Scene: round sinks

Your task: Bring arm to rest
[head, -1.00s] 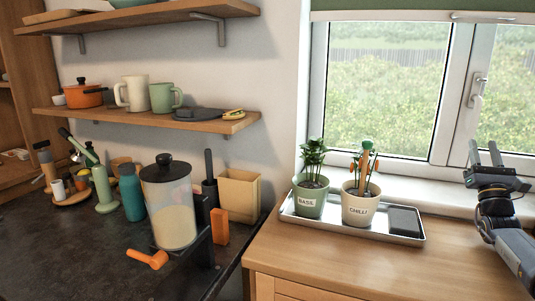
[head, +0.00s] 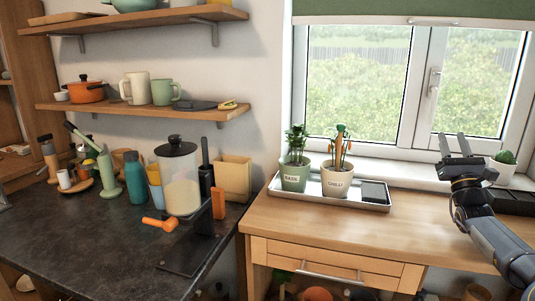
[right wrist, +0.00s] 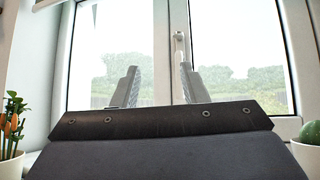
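My right gripper (head: 454,146) is raised over the right part of the wooden counter (head: 350,229), in front of the window. Its two fingers stand apart with nothing between them. In the right wrist view the same gripper (right wrist: 158,88) points at the window, fingers spread and empty. My right arm comes in from the lower right. My left gripper shows in neither view.
A metal tray (head: 362,201) holds the basil pot (head: 294,178) and chilli pot (head: 337,184), left of my right gripper. A cactus pot (head: 501,171) stands behind it. A dark worktop (head: 70,238) with a blender-like jar (head: 182,185) and bottles lies left.

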